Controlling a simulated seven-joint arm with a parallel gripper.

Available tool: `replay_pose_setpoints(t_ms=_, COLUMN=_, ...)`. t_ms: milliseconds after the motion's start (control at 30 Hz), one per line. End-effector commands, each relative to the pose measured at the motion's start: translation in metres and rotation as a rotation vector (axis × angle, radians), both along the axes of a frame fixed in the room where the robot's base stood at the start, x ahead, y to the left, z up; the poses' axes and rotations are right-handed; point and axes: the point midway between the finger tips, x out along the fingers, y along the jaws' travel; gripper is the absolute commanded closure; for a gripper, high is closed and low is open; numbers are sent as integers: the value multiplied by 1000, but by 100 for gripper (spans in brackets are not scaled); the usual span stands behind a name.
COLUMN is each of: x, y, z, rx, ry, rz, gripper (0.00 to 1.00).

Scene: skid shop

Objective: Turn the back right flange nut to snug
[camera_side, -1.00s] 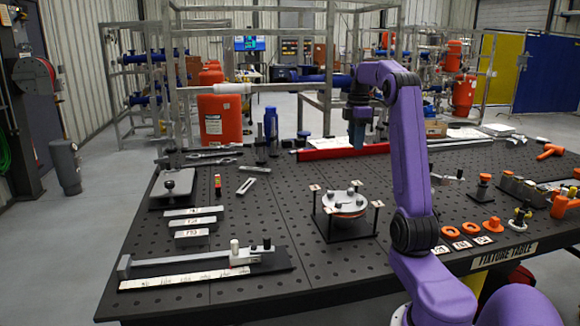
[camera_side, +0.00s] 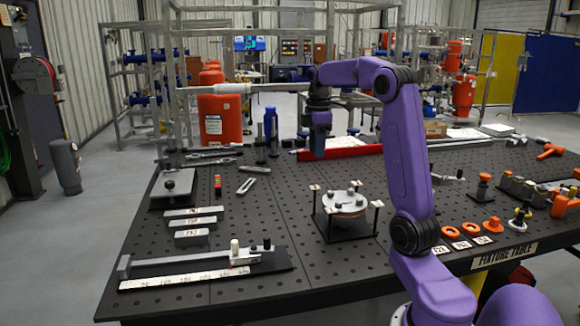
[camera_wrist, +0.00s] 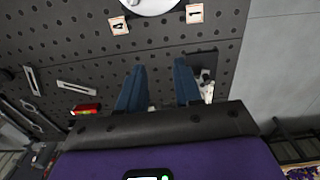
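The round pale flange (camera_side: 345,199) sits on a dark square base plate near the middle of the table in the side view, with an orange-brown band under its top disc. Several small nuts stand on the disc; they are too small for me to tell their turn or seating. Numbered tags on posts stand around it. My gripper (camera_side: 319,153) hangs behind and above the flange, to its left, pointing down and apart from it. In the wrist view, the two blue fingers of my gripper (camera_wrist: 159,66) are spread with nothing between them. Only the flange's edge (camera_wrist: 150,6) shows at the top there.
A red tray (camera_side: 345,152) lies at the table's back. Labelled grey blocks (camera_side: 192,223) and a long slide fixture (camera_side: 190,262) are on the left. Orange rings (camera_side: 451,232) lie at the front right. The perforated table (camera_side: 285,205) is clear left of the flange.

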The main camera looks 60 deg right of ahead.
Motion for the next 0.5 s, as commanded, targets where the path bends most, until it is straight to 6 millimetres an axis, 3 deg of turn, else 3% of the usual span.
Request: replay_pose_setpoints(t_ms=500, x=12, y=87, z=-12, rx=1, ry=-3, rz=54, gripper=66)
